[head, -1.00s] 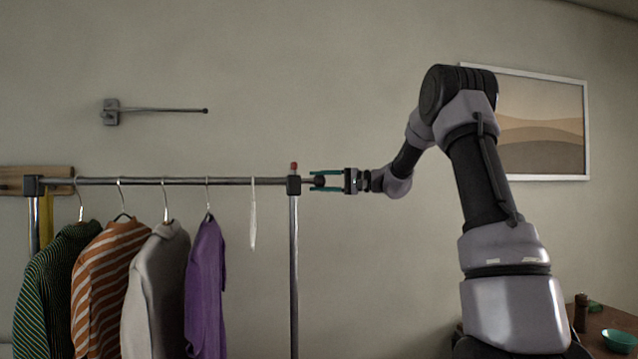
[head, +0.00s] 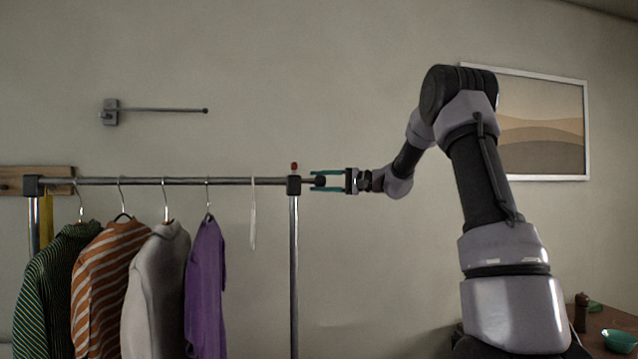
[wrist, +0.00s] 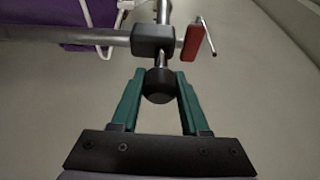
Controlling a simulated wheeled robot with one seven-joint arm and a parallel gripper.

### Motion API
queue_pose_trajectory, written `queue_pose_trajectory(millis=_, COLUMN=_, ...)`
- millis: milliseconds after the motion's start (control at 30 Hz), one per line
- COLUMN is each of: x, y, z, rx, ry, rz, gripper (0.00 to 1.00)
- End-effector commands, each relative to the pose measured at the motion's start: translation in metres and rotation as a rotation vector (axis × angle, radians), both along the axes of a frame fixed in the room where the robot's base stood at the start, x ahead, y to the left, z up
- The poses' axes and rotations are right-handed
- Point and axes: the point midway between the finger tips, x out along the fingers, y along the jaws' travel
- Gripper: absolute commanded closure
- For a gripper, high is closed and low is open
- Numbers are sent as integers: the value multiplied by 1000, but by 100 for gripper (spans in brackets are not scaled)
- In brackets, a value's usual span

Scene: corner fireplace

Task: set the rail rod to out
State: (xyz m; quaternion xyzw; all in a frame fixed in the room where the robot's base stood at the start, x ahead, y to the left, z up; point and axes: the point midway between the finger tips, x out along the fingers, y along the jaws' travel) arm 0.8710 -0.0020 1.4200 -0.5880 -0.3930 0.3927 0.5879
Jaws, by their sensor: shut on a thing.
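The rail rod (head: 230,181) is a horizontal metal bar on the clothes rack, running through a dark corner clamp (head: 294,185). Its dark rounded end knob (wrist: 160,86) sticks out a little past the clamp. My gripper (head: 320,181) is shut on this knob from the right, one teal finger on each side. In the wrist view my gripper (wrist: 160,90) holds the knob between its fingertips. A red-handled lever (wrist: 192,43) sits on the clamp; its red part also shows on top of the clamp in the head view (head: 294,166).
Several garments hang from the rail, including a purple one (head: 205,285) nearest the clamp. A wall arm (head: 150,109) is above. A table with a teal bowl (head: 619,340) is at lower right.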

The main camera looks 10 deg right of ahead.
Motion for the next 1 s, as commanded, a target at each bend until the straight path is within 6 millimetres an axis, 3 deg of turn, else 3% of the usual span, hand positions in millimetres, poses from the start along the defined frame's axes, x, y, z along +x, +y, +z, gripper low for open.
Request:
queue_pose_trajectory(millis=167, x=0, y=-23, z=-2, rx=-1, ry=4, rz=-3, gripper=100)
queue_pose_trajectory(millis=267, x=0, y=-46, z=-2, rx=-1, ry=3, rz=-4, gripper=100)
queue_pose_trajectory(millis=700, x=0, y=-186, z=-3, rx=-1, ry=3, rz=-6, gripper=100)
queue_pose_trajectory(millis=1000, x=0, y=-250, z=-3, rx=-1, ry=4, rz=-3, gripper=100)
